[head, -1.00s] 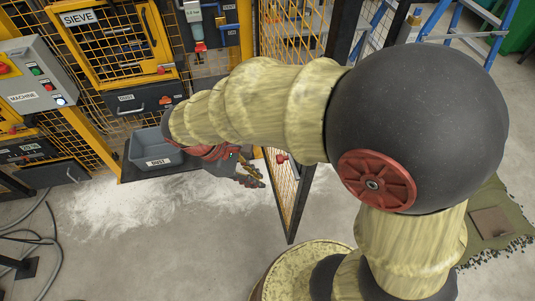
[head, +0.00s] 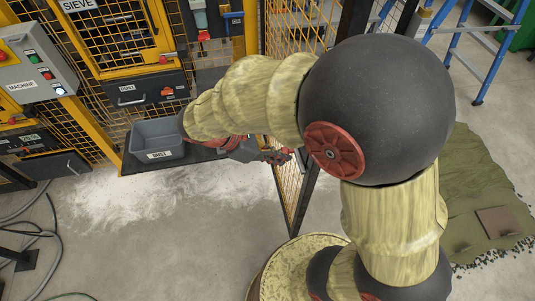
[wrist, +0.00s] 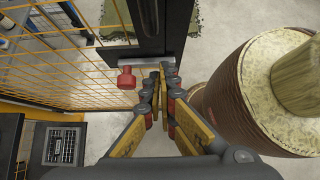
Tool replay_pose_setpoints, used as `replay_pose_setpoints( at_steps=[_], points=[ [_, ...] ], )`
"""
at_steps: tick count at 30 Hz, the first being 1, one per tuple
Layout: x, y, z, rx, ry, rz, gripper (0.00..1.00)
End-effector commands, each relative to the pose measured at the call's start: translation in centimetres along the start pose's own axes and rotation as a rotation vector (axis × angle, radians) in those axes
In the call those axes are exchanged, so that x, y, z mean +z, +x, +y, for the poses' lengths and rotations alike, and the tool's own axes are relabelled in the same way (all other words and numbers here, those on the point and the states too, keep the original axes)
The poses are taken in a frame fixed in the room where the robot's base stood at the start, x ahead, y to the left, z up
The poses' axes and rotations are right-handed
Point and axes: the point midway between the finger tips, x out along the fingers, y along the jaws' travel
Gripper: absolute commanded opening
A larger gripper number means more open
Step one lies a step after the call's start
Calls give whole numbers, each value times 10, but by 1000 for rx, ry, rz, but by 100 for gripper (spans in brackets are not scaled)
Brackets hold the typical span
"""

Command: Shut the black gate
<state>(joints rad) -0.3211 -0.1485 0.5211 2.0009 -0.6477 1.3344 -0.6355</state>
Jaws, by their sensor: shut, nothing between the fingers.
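The black gate (head: 304,200) has a dark frame with yellow mesh and stands out from the yellow machine fence over the grey floor. In the wrist view its dark frame (wrist: 149,28) rises ahead, with a red knob (wrist: 126,79) on its near side.
A grey bin (head: 158,143) labelled dust sits on a dark shelf beneath the sieve cabinet (head: 115,40). White powder (head: 110,200) covers the floor there.

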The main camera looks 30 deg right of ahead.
Motion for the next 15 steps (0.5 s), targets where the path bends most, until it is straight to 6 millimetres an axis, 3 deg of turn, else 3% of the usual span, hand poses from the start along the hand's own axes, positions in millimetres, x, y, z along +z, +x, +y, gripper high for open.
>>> replay_pose_setpoints(
  at_steps=[1,6,15],
  points=[
    [-1,12,-1,-3,1,-2,0],
    [18,26,0,-1,4,1,0],
    [28,34,0,0,1,0,0]
  ],
)
